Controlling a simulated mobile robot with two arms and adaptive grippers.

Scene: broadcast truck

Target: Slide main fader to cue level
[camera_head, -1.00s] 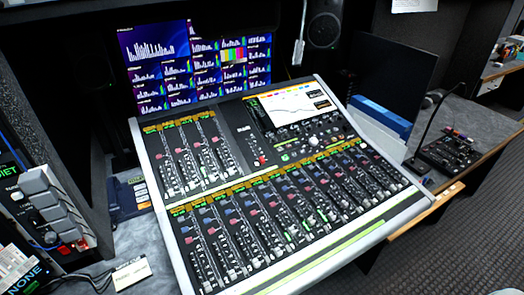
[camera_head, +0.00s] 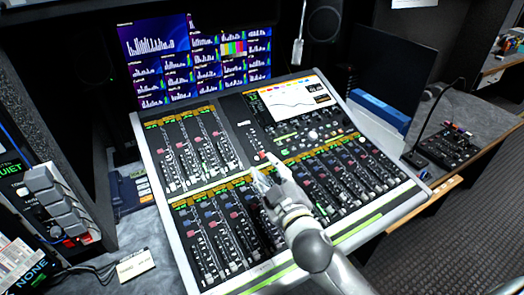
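The mixing console (camera_head: 152,158) lies tilted on the desk, with a bank of faders along its front and a shorter bank at upper left. A short strip with a red mark (camera_head: 257,154) sits in the middle, right of the upper-left bank. I cannot tell for sure which fader is the main one; no label is readable. My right gripper (camera_head: 263,167) is over the middle of the console, just below that strip. Its fingers look apart, with nothing between them. It hides part of the front faders, and contact is unclear. My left gripper is not in view.
Monitors (camera_head: 155,55) stand behind the console, with a dark screen (camera_head: 393,75) and blue box (camera_head: 380,112) at right. A small control panel with a gooseneck microphone (camera_head: 447,148) is on the right desk. Equipment (camera_head: 58,205) and cables crowd the left.

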